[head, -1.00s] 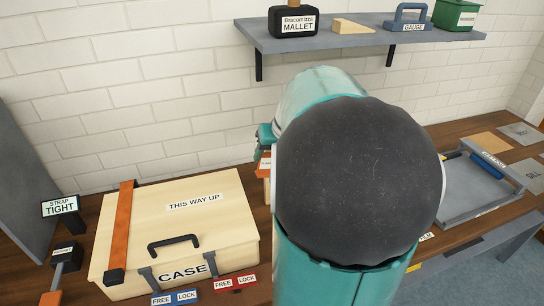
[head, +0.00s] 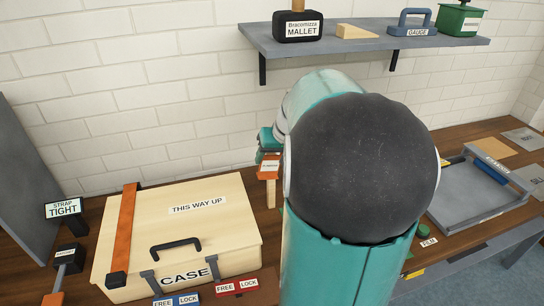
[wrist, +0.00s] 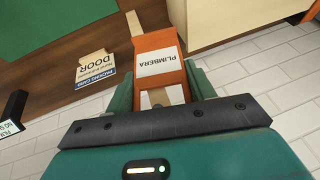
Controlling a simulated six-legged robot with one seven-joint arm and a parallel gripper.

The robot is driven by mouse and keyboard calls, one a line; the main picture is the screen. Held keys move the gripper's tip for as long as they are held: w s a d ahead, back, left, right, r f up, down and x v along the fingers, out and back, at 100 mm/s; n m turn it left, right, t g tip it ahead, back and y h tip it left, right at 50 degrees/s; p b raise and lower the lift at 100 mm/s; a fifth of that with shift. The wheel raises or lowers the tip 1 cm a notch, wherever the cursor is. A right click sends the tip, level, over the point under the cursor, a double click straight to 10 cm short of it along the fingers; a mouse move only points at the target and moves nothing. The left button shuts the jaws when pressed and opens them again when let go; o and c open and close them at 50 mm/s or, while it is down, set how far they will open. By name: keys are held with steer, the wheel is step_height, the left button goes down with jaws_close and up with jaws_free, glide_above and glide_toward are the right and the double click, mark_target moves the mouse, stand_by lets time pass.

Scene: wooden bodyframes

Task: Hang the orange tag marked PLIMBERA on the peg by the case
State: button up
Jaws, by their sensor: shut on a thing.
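The orange tag (wrist: 163,64) shows its white PLIMBERA label in the wrist view. My gripper (wrist: 162,92) is shut on it, with teal fingers at both sides. In the head view the tag (head: 268,168) is under my gripper (head: 268,142), just right of the closed wooden case (head: 220,230). A pale wooden post (head: 271,193) stands below and behind the tag; it also shows past the tag's end in the wrist view (wrist: 133,22). Pale wood shows through the opening in the tag. I cannot tell whether the peg passes through it.
A wall shelf (head: 350,44) with a mallet, a wedge, a gauge and a green box is above. A grey tray (head: 465,200) lies on the bench at right. A STRAP TIGHT sign (head: 64,208) stands left of the case. My arm hides the middle of the bench.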

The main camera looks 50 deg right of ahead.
steer(key=o, duration=1)
steer(key=shift+o, duration=0.2)
steer(key=shift+s+r, duration=0.1)
